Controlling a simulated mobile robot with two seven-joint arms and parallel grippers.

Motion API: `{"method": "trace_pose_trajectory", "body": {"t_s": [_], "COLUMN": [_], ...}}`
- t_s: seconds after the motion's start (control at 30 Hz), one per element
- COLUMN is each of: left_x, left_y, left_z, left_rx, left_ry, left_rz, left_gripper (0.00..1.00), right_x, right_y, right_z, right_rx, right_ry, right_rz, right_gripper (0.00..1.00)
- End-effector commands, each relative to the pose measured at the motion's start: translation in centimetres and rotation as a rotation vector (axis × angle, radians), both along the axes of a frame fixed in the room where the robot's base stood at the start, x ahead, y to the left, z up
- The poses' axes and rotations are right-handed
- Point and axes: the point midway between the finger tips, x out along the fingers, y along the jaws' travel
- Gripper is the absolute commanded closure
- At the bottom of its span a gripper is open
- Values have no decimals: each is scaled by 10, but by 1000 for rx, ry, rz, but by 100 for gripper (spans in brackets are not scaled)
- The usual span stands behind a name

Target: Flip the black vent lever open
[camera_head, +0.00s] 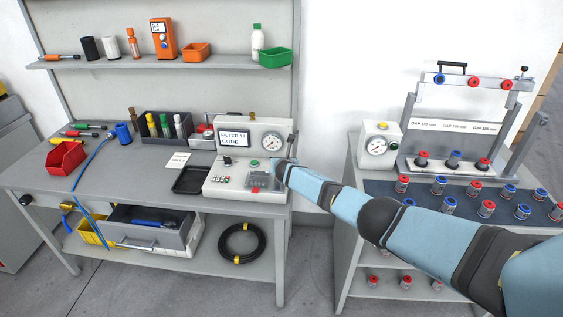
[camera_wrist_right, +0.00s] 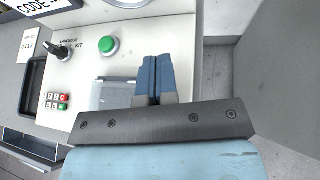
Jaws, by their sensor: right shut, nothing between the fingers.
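The tester box (camera_head: 236,180) stands at the right end of the workbench, with a dial gauge and a display. A small dark upright piece (camera_head: 291,143), which may be the vent lever, shows at its right edge beside the gauge; I cannot tell its position. My right gripper (camera_head: 277,173) is over the box's right front part. In the right wrist view its blue fingers (camera_wrist_right: 154,74) are shut and empty, above the panel beside a green button (camera_wrist_right: 108,45). A black knob (camera_wrist_right: 60,50) is left of the button. No vent lever is clear there. My left gripper is not in view.
A black tray (camera_head: 190,180) lies left of the box. A second bench with a gauge unit (camera_head: 378,147) and several red- and blue-capped parts stands right, under my right arm. A gap separates the two benches. A shelf (camera_head: 130,62) runs above.

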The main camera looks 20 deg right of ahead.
Motion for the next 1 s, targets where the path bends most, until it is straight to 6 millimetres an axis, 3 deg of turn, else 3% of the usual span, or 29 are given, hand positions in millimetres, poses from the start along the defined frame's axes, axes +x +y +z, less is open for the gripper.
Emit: {"method": "trace_pose_trajectory", "body": {"t_s": [0.17, 0.47, 0.8, 1.0], "left_x": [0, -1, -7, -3], "left_y": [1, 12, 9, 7], "left_z": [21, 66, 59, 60], "left_rx": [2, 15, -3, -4], "left_ry": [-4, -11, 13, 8], "left_rz": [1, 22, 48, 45], "left_gripper": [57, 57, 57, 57], "right_x": [-4, -9, -15, -16], "right_y": [-5, -18, -28, -29], "right_z": [15, 72, 127, 139], "right_rx": [-2, -3, -2, -2], "right_ry": [5, -5, -5, -3], "right_rz": [-3, -4, -4, -3], "right_gripper": [100, 100, 100, 100]}}
